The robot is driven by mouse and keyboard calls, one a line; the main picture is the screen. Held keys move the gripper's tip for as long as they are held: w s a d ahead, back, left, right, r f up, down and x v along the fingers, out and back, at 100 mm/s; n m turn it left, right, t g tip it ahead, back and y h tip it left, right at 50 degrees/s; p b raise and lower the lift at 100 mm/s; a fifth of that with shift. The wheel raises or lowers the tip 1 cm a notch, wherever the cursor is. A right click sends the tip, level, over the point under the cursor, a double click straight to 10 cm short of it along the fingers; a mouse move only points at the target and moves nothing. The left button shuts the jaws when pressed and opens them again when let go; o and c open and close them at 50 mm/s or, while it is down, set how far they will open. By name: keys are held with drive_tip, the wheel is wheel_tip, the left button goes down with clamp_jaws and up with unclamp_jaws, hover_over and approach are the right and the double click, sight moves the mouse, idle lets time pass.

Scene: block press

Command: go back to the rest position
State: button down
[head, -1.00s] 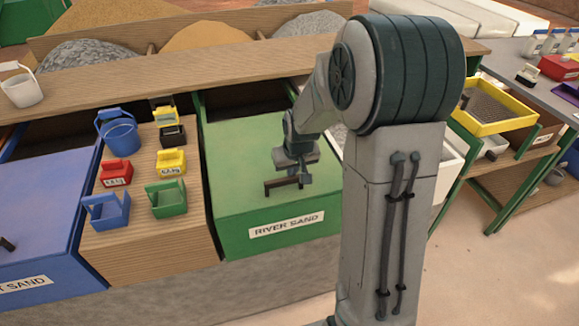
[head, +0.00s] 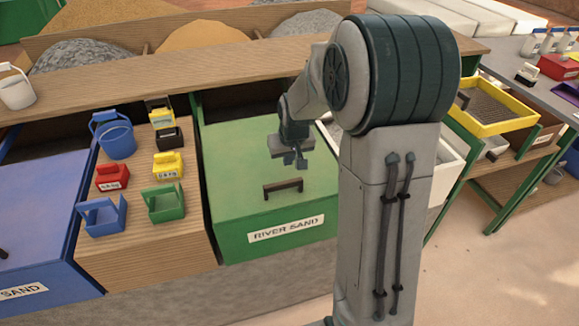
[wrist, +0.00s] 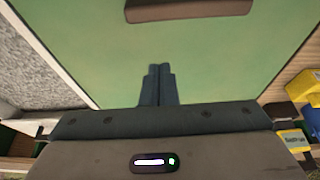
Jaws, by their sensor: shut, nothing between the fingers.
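My gripper (head: 294,161) is above the green lid of the river sand bin (head: 235,210), behind its dark handle (head: 283,188). The fingers are shut together with nothing between them, and they are apart from the handle. In the wrist view my gripper (wrist: 158,75) shows over the green lid (wrist: 220,60), with the dark handle (wrist: 188,8) at the top edge. My arm is bent over the bin from the right.
To the left, a wooden board (head: 150,245) bears a blue bucket (head: 116,137) and several small coloured totes. A blue bin (head: 35,220) stands further left. A wooden shelf (head: 230,63) runs behind. A yellow tray (head: 495,108) is at right. The floor at front right is clear.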

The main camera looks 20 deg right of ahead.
drive_tip(key=v, duration=0.8)
drive_tip(key=s+a+r+p, duration=0.2)
drive_tip(key=s+r, duration=0.1)
drive_tip(key=s, duration=0.8)
drive_tip(key=s+a+r+g+p, duration=0.1)
drive_tip(key=s+a+r+p, duration=0.1)
drive_tip(key=s, duration=1)
drive_tip(key=shift+a+r+p, duration=0.25)
drive_tip(key=shift+r+p, duration=0.05)
drive_tip(key=shift+r, duration=0.3)
